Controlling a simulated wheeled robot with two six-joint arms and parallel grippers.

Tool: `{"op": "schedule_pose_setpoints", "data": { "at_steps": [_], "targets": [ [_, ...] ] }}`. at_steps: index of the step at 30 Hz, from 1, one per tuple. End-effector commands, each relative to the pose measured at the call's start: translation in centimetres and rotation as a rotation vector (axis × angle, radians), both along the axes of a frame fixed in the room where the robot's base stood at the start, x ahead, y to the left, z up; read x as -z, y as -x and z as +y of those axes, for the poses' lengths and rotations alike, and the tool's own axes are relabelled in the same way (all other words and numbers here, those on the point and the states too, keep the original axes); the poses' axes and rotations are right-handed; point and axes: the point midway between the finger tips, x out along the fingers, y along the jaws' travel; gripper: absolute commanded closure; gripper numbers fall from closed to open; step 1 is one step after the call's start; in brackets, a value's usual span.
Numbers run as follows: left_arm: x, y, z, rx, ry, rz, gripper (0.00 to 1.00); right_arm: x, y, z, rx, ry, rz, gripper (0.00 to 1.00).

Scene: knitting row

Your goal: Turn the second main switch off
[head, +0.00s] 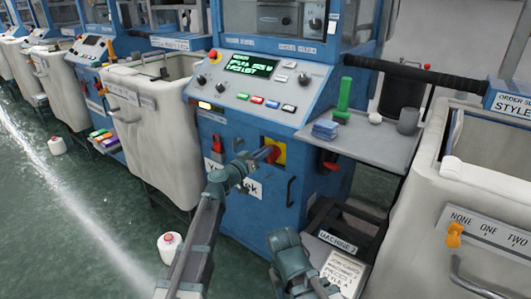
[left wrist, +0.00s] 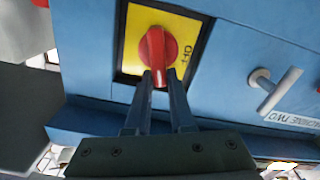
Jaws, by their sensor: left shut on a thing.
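The main switch is a red rotary knob (left wrist: 157,48) on a yellow plate (left wrist: 190,32), set in the blue front of the middle machine (head: 240,204). The yellow plate (head: 281,149) also shows in the head view, partly behind my gripper. My left gripper (left wrist: 160,80) has its two fingers on either side of the lower end of the knob's grip and is shut on it. The grip points toward the gripper in the left wrist view. Lettering beside the knob is partly readable. My right arm shows at the bottom of the head view, but its jaws do not show.
A control panel (head: 255,80) with a lit screen and coloured buttons is above the switch. A side shelf (head: 372,140) holds a green object, blue stack and grey cup. Cloth bins (head: 160,120) stand left and right. A T-shaped handle (left wrist: 275,90) projects near the switch.

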Motion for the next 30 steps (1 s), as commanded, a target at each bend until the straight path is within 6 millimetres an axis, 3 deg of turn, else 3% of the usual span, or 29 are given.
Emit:
{"op": "schedule_pose_setpoints", "data": {
  "at_steps": [30],
  "targets": [
    [1.8,-1.0,1.3,0.0,0.766,0.558,1.0,1.8,0.0,0.1,-0.004,-0.002,0.0,0.5]
  ]
}}
